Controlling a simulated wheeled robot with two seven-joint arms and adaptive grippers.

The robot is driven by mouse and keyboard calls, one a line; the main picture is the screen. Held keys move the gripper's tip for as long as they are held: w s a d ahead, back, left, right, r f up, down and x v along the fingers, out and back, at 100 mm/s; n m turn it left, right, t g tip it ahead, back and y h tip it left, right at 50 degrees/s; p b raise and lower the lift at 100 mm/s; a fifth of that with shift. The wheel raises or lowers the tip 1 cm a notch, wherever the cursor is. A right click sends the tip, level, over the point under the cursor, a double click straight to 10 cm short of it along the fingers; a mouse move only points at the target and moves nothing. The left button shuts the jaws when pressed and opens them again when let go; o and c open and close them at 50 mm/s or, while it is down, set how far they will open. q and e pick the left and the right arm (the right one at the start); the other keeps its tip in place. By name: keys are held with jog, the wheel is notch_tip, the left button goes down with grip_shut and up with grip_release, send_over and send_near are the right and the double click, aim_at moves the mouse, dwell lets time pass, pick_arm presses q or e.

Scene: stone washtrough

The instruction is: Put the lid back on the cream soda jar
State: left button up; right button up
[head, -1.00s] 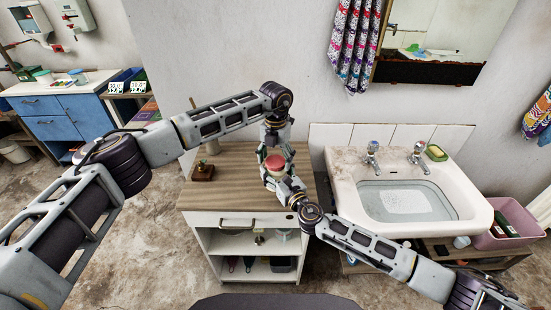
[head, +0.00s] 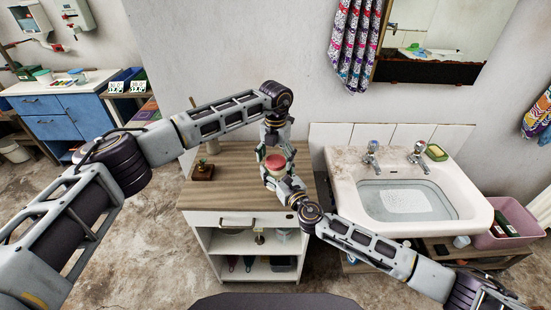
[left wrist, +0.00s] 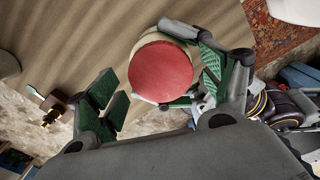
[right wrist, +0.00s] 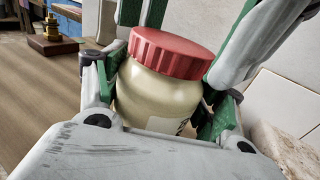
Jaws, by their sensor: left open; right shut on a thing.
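The cream soda jar (right wrist: 155,95) is a pale cream jar with part of a white label showing. Its red ribbed lid (right wrist: 172,52) sits on top of it, level with the jar's mouth; I cannot tell how tightly it is seated. My right gripper (head: 272,180) is shut around the jar's body, above the wooden cabinet top. My left gripper (left wrist: 160,82) is open above the jar, with its fingers on either side of the lid. The left finger stands clear of the lid in the left wrist view; the right one is close to it, contact unclear.
The wooden cabinet top (head: 232,165) is mostly clear. A small wooden block with a brass piece (head: 203,170) stands at its left, with a pale upright object behind. The white washbasin (head: 345,198) with water is to the right. The wall is behind.

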pick_arm(q)
jog(key=shift+r, duration=2.25)
jog(key=shift+r, duration=0.1)
jog(key=shift+c, duration=0.4)
jog(key=shift+r, duration=1.65)
jog(key=shift+f, duration=0.1)
jog(key=shift+f, duration=3.95)
jog(key=c, duration=1)
